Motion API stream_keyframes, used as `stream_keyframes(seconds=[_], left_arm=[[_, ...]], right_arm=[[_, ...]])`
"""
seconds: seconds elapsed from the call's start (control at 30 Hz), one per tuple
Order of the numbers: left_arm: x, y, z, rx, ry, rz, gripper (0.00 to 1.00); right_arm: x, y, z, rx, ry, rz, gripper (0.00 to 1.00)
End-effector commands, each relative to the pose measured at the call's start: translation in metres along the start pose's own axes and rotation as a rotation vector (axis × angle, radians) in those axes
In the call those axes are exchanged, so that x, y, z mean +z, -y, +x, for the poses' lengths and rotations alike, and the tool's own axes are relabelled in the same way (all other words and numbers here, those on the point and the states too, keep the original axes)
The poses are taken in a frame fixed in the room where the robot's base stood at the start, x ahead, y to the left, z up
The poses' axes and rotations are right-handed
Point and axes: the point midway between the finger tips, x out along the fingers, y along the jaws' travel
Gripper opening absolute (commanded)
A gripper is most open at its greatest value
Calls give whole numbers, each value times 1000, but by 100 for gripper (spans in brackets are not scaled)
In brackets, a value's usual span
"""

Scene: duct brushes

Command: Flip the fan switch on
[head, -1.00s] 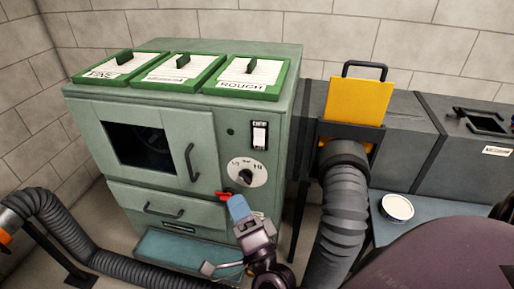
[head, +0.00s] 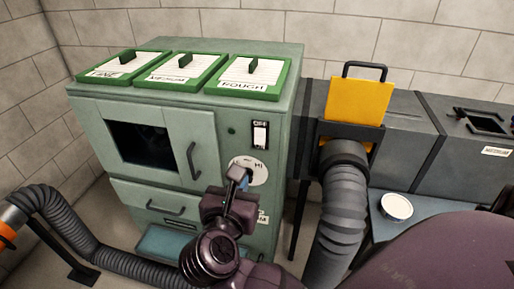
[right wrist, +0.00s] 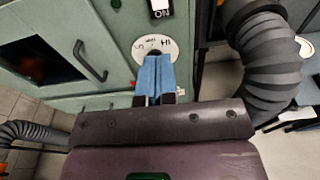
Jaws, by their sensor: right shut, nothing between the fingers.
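The fan switch (head: 260,135) is a white rocker in a black plate on the upper right front of the green cabinet. Its lower end, marked ON, shows at the top edge of the right wrist view (right wrist: 161,10). My right gripper (head: 241,174) is shut and empty, below the switch and in front of the white speed dial (head: 260,174). Its blue fingers (right wrist: 155,75) hide the lower part of the dial in the right wrist view. I cannot tell whether they touch the dial. My left gripper is not in view.
A dark lamp (head: 232,131) sits left of the switch. A door handle (head: 191,160) projects farther left. A ribbed grey duct (head: 342,205) and yellow gate plate (head: 358,101) stand to the right. Framed filters (head: 249,78) lie on top.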

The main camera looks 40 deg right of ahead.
Motion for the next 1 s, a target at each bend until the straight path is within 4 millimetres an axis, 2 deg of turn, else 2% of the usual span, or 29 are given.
stream_keyframes(seconds=[0.17, 0.33, 0.8, 1.0], left_arm=[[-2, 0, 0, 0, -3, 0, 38], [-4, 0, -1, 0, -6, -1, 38], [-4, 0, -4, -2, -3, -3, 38], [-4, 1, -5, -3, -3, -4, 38]], right_arm=[[0, 0, 2, -1, 2, -2, 0], [1, 0, 17, -1, 5, -5, 0], [2, 1, 98, -3, 7, -6, 0], [1, 1, 125, -2, 5, -6, 0]])
